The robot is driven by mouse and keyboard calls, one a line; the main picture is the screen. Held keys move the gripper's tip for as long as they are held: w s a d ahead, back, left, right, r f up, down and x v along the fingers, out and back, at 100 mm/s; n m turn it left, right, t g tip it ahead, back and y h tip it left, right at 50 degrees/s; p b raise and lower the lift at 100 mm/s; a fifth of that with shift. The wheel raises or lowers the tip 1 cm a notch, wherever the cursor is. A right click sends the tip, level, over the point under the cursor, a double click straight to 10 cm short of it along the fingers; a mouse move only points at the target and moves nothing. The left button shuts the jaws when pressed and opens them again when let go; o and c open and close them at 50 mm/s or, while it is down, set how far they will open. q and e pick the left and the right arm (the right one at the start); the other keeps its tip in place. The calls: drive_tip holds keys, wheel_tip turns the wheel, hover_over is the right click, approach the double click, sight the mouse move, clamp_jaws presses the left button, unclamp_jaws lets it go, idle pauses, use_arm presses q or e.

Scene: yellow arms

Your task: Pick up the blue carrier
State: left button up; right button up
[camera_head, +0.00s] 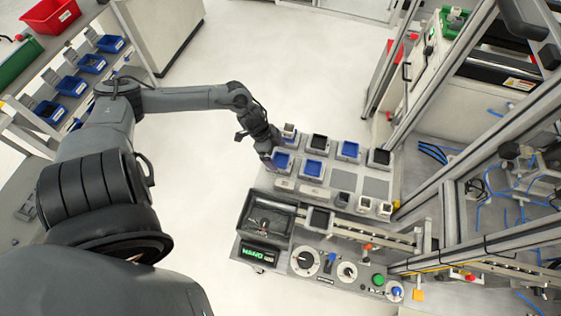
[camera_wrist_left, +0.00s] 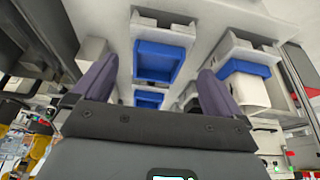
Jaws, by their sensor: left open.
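Several blue carriers sit in white holders on the workstation in the head view: one (camera_head: 282,161) at the left end, one (camera_head: 313,168) beside it, and one (camera_head: 349,149) farther back right. My left gripper (camera_head: 270,157) is at the left edge of this group, close to the leftmost blue carrier. In the left wrist view my left gripper (camera_wrist_left: 155,85) is open, its two purple-grey fingers apart. A blue carrier (camera_wrist_left: 158,62) shows between the fingers, with no visible contact. Another blue carrier (camera_wrist_left: 148,99) lies below it in the picture, and one (camera_wrist_left: 245,68) is at right.
Black carriers (camera_head: 318,143) stand among the blue ones. A control panel (camera_head: 322,265) with knobs is at the front. Metal frame posts (camera_head: 440,115) rise at right. A shelf with blue bins (camera_head: 93,63) is at far left. The floor (camera_head: 260,60) behind is clear.

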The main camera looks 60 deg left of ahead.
sight(281, 161)
use_arm(q)
drive_tip(key=x, duration=0.3)
drive_tip(key=shift+d+f, duration=0.15)
drive_tip(key=shift+d, duration=0.15)
drive_tip(key=shift+w+f, duration=0.2)
drive_tip(key=shift+f, duration=0.35)
drive_tip(key=c, duration=1.2)
